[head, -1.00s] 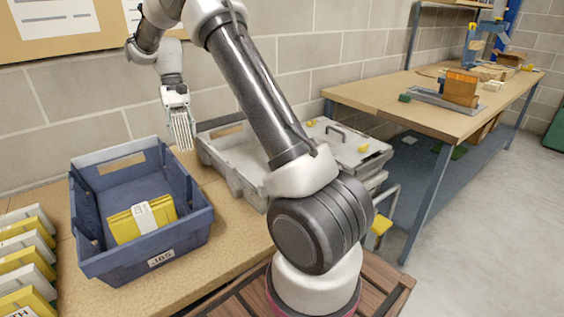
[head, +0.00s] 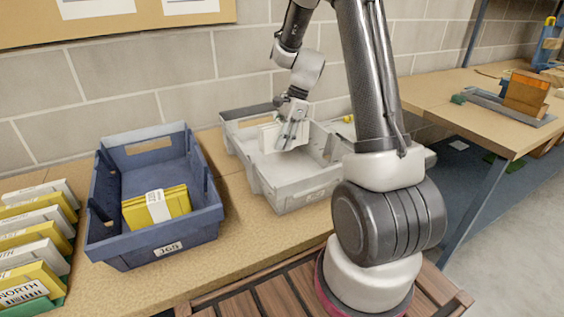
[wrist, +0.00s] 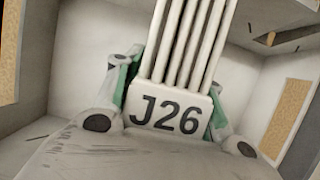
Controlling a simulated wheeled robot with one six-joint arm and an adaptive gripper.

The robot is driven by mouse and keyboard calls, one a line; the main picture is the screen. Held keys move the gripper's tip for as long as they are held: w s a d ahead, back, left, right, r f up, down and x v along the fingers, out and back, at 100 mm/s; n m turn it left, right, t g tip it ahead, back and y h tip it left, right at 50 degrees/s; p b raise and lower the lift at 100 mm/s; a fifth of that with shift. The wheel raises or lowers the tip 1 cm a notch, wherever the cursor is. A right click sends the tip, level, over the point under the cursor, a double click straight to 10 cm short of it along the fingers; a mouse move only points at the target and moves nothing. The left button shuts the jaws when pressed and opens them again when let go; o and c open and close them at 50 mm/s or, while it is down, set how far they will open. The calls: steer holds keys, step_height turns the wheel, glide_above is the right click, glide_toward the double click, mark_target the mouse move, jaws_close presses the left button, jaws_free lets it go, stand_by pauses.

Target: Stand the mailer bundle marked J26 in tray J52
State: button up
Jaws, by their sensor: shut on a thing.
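My gripper (head: 292,122) is shut on the white mailer bundle (head: 268,138) in the head view. In the wrist view the bundle (wrist: 185,45) shows its J26 label (wrist: 167,113) between the fingers, with several white edges running away from it. The gripper and bundle are at the grey tray (head: 290,200), over or within its opening. I cannot tell whether the bundle touches the tray floor. The tray's front label is too small to read surely. Pale tray walls surround the bundle in the wrist view.
A blue tray (head: 105,222) stands left of the grey one, holding a yellow banded bundle (head: 157,207). Several white and yellow mailers (head: 35,240) stand at the far left. The wall is close behind. A second workbench (head: 470,110) is at the right.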

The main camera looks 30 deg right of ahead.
step_height(320, 180, down, 8)
steer(key=shift+r, duration=0.2)
steer(key=o, duration=1)
steer(key=shift+f, duration=0.15)
steer(key=shift+o, duration=0.2)
steer(key=v, duration=1.2)
steer(key=s+a+r+n+t+h, duration=0.1)
steer(key=s+a+r+n+h, duration=0.1)
steer(key=s+r+n, duration=0.55)
steer(key=s+a+r+n+t+h, duration=0.1)
steer(key=s+a+r+n+t, duration=0.15)
steer(key=s+r+n, duration=0.5)
steer(key=s+r+n+h, duration=0.1)
steer(key=s+n, duration=0.2)
steer(key=s, duration=0.8)
steer(key=shift+s+t, duration=0.25)
steer(key=shift+t, duration=0.2)
steer(key=shift+r, duration=0.15)
